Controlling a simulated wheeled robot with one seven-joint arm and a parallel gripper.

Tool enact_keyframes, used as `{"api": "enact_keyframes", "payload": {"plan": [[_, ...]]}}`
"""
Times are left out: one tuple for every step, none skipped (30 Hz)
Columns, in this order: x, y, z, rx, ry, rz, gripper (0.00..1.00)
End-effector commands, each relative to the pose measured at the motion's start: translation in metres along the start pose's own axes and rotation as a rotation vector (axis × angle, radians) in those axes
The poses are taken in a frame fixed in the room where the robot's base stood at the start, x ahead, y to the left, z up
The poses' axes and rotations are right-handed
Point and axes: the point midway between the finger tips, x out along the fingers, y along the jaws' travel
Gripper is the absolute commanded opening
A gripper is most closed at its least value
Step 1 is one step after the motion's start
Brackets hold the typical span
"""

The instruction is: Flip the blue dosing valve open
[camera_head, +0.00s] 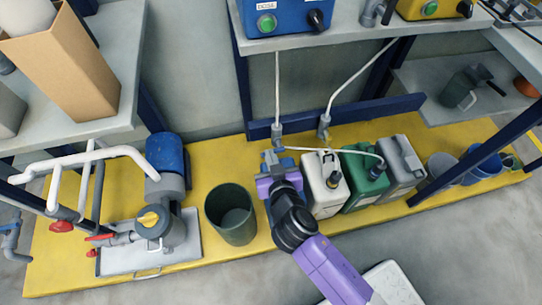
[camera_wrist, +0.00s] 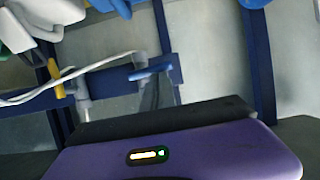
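The blue dosing valve shows in the wrist view as a grey fitting with a blue lever handle (camera_wrist: 150,72), on the dark blue rail. In the head view I take it to be the left grey valve (camera_head: 277,130), below a white hose; its lever is not clear there. My purple gripper (camera_head: 277,168) is just in front of and below that valve in the head view. No contact with the lever shows. My gripper's purple body and dark edge fill the bottom of the wrist view.
A second valve (camera_head: 324,125) stands to the right; the wrist view shows its yellow handle (camera_wrist: 56,75). White (camera_head: 325,187), green (camera_head: 364,180) and grey (camera_head: 402,168) canisters stand right of my gripper. A dark green bucket (camera_head: 232,216) and a pump (camera_head: 160,225) are left.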

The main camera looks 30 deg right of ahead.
Motion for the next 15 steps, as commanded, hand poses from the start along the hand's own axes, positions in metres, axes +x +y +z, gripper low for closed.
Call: {"api": "enact_keyframes", "payload": {"plan": [[0.001,0.0,0.002,-0.014,0.0,0.007,0.0],[0.001,-0.001,0.003,-0.024,0.0,0.011,0.0],[0.002,-0.001,0.003,-0.039,0.0,0.017,0.0],[0.002,-0.002,0.004,-0.053,0.0,0.024,0.0],[0.003,-0.002,0.005,-0.069,0.0,0.031,0.0],[0.003,-0.003,0.006,-0.091,0.001,0.039,0.0],[0.004,-0.003,0.007,-0.111,0.001,0.048,0.0],[0.004,-0.004,0.008,-0.132,0.0,0.056,0.0],[0.005,-0.004,0.01,-0.164,0.001,0.07,0.0],[0.005,-0.005,0.011,-0.188,0.0,0.081,0.0],[0.006,-0.005,0.012,-0.216,0.001,0.092,0.0],[0.006,-0.006,0.014,-0.251,0.001,0.106,0.0],[0.007,-0.006,0.015,-0.278,0.001,0.118,0.0],[0.007,-0.007,0.015,-0.304,0.001,0.129,0.0],[0.008,-0.007,0.017,-0.339,0.0,0.144,0.0]]}}
